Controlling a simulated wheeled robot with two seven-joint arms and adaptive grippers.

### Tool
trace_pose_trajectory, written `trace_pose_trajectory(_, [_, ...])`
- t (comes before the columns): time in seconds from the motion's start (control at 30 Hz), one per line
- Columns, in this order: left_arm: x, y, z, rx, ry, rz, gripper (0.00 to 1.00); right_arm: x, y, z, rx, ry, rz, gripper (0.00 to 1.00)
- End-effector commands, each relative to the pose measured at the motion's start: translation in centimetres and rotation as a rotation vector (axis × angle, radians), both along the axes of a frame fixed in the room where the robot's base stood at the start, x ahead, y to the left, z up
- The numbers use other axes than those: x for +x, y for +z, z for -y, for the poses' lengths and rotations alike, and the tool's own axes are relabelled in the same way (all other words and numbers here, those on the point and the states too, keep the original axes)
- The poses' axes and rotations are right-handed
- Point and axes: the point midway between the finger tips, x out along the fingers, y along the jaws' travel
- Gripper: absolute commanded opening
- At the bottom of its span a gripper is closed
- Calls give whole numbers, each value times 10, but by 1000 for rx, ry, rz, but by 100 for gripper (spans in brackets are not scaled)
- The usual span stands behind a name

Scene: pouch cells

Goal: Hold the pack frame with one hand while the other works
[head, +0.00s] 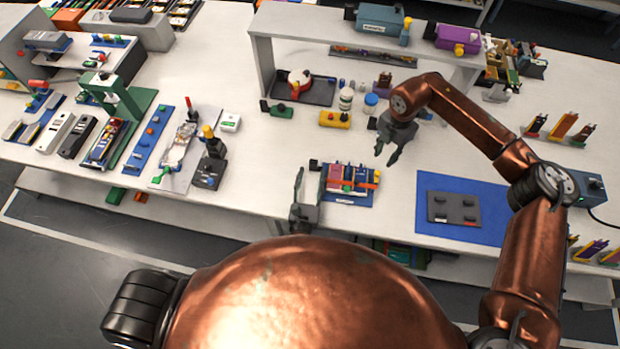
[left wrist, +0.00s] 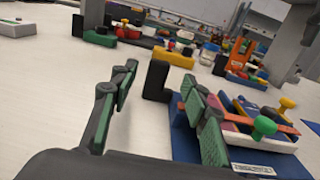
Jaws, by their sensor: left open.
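The pack frame (head: 347,198) is a blue base carrying red, yellow and orange parts, near the table's front edge. It also shows at the right of the left wrist view (left wrist: 184,146), with a black upright block (left wrist: 157,80) at its corner. My left gripper (head: 309,184) is open just left of the frame. In the left wrist view its green-padded fingers (left wrist: 160,78) are spread, the right one overlapping the frame's near side; contact cannot be told. My right gripper (head: 385,152) looks open and empty, above the table behind and right of the frame.
A blue mat (head: 433,182) with a dark grey plate (head: 454,208) lies right of the frame. A grey shelf (head: 262,62) stands behind, with a yellow block (head: 335,119) and small jars before it. A black device (head: 209,174) stands to the left.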

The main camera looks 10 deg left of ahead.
Motion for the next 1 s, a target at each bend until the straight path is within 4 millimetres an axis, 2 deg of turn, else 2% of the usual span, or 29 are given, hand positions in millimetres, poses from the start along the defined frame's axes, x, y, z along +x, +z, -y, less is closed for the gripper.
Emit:
trace_pose_trajectory(0.2, [35, 1, -3, 0, 1, 3, 43, 0, 0, 0, 0, 0, 0, 29])
trace_pose_trajectory(0.4, [58, 1, -5, 0, 1, 2, 43, 0, 0, 0, 0, 0, 0, 29])
trace_pose_trajectory(0.57, [66, 1, -6, 0, 2, 2, 43, 0, 0, 0, 0, 0, 0, 29])
trace_pose_trajectory(0.8, [67, 1, -6, 0, 1, 2, 43, 0, 0, 0, 0, 0, 0, 29])
trace_pose_trajectory(1.0, [66, 1, -6, 0, 1, 2, 30, 0, 0, 0, 0, 0, 0, 29])
